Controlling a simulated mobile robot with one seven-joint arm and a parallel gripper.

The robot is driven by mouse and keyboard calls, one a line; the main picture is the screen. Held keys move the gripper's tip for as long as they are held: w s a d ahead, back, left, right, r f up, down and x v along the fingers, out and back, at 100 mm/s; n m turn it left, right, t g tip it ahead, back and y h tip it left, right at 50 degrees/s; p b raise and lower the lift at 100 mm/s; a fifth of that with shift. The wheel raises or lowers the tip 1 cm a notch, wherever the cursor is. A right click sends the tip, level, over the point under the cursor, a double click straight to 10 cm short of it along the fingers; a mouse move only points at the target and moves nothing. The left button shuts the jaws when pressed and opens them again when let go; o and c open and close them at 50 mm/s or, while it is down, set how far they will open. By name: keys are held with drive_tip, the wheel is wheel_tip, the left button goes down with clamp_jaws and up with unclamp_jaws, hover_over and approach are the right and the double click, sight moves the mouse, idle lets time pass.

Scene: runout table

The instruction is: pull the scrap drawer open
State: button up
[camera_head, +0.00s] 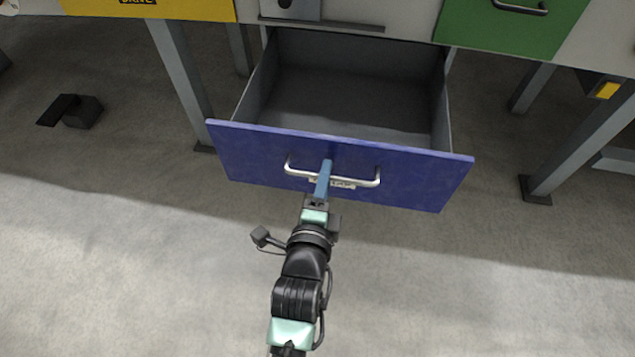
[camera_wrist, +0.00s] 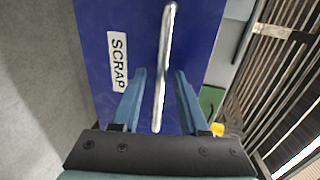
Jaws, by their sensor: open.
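The scrap drawer has a blue front (camera_head: 250,153) with a silver bar handle (camera_head: 365,183), and it stands well out from under the table. Its grey inside (camera_head: 350,95) looks empty. In the wrist view the blue front (camera_wrist: 98,30) carries a white label (camera_wrist: 118,62) reading SCRAP, beside the handle (camera_wrist: 165,50). My gripper (camera_head: 325,168) is at the middle of the handle in the head view. In the wrist view the two blue fingers of my gripper (camera_wrist: 158,80) are apart, one on each side of the handle, with gaps between. In the head view my gripper partly hides the label.
A yellow panel (camera_head: 190,10) and a green panel (camera_head: 510,30) flank the drawer on the table. Grey table legs (camera_head: 180,80) stand left and right (camera_head: 585,140). A small dark object (camera_head: 82,112) lies on the floor at left. The floor in front is clear.

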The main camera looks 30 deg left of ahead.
drive_tip(key=p+v, duration=0.3)
drive_tip(key=v, duration=0.8)
drive_tip(key=shift+s+d+p, duration=0.15)
drive_tip(key=shift+s+p, duration=0.15)
drive_tip(key=shift+p, duration=0.1)
drive_tip(key=shift+r, duration=0.1)
